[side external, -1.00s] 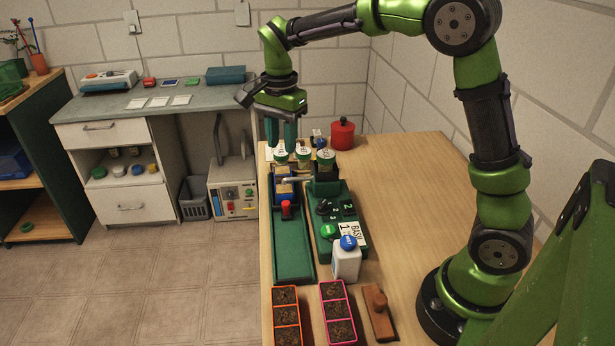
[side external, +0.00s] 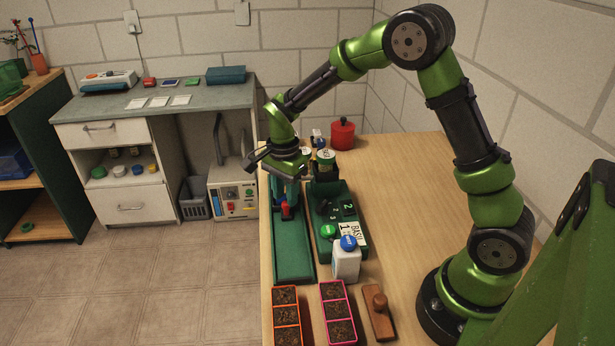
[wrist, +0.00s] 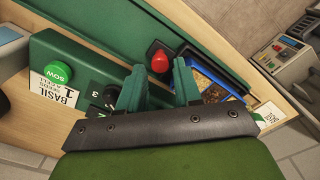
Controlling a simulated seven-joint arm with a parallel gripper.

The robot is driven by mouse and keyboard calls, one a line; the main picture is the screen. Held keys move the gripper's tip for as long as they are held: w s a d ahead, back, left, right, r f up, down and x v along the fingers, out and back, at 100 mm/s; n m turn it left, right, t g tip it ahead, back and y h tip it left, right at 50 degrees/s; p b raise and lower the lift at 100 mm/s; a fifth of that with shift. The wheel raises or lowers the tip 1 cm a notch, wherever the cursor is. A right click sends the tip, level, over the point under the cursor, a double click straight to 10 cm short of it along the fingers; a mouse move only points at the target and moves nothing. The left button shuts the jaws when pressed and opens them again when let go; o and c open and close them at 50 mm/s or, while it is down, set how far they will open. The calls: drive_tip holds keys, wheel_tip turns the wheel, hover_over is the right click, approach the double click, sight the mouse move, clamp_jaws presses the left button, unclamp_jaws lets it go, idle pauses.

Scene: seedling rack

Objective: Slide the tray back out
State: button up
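The blue tray (wrist: 222,70) sits in the green channel (side external: 293,258), and its red knob (side external: 286,212) stands up at the near end. My gripper (side external: 290,195) is low over the channel, with its green fingers close to the red knob. In the wrist view my gripper (wrist: 160,70) has its two fingers apart, and the red knob (wrist: 160,61) shows between and just beyond the tips. I cannot tell if they touch it. My gripper hides most of the tray in the side view.
The green seeder panel (side external: 340,215) with a green SOW button (wrist: 58,73) stands right beside the channel. A white bottle with a blue cap (side external: 346,262) and orange (side external: 286,295) and pink (side external: 337,300) soil trays stand in front. The channel's near part is empty.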

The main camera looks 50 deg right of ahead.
drive_tip(key=shift+f, duration=1)
clamp_jaws()
